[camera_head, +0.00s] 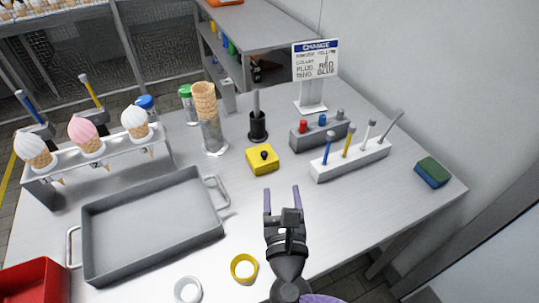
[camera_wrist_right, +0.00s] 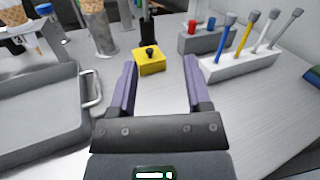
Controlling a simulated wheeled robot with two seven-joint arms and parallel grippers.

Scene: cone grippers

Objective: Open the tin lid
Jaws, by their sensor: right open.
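A small yellow square tin (camera_head: 262,162) with a black round knob on its lid stands on the metal table. The lid appears to be on it. The tin also shows in the right wrist view (camera_wrist_right: 150,64), ahead of the fingers. My right gripper (camera_head: 282,190) is open and empty. Its two purple fingers point toward the tin, a short way in front of it and apart from it. The fingers also show in the right wrist view (camera_wrist_right: 160,85). My left gripper is in neither view.
A grey tray (camera_head: 150,222) lies left of the tin. Behind it stand a cone stack (camera_head: 206,115) and a black holder (camera_head: 257,125). Tool racks (camera_head: 350,160) stand to the right. A yellow ring (camera_head: 244,267) and a white ring (camera_head: 187,290) lie near the front.

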